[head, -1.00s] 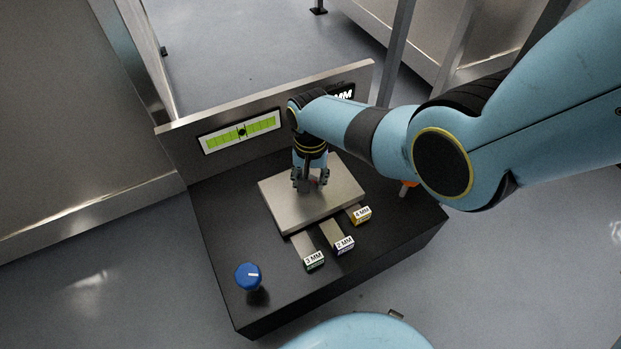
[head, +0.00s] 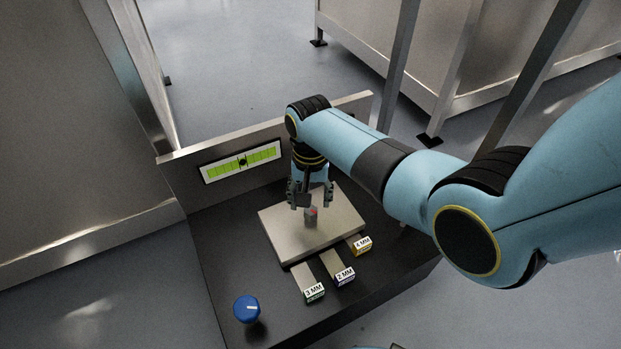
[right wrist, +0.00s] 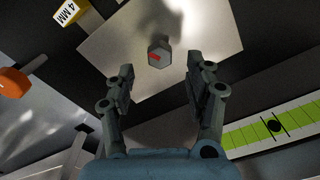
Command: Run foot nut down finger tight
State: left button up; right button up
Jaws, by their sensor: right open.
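The foot nut (head: 311,213) is a small grey hex piece with a red mark on top, near the middle of a square steel plate (head: 280,239). In the right wrist view the nut (right wrist: 158,54) lies beyond and between the fingertips. My right gripper (head: 311,199) points down above the nut, open, with nothing between its fingers. In the right wrist view the fingers (right wrist: 160,75) are spread apart and clear of the nut. My left gripper is not in view.
Labelled shims stick out from the plate's front: 3 MM (head: 314,293), 2 MM (head: 344,276) and 4 MM (head: 362,245). A blue knob (head: 246,308) stands at front left. A green level gauge (head: 242,162) is on the back panel. An orange item (right wrist: 14,83) shows in the wrist view.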

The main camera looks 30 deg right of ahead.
aim_at(311, 212)
notch_tip(311, 212, up, 7)
jog(key=shift+f, duration=0.15)
dwell(0.4)
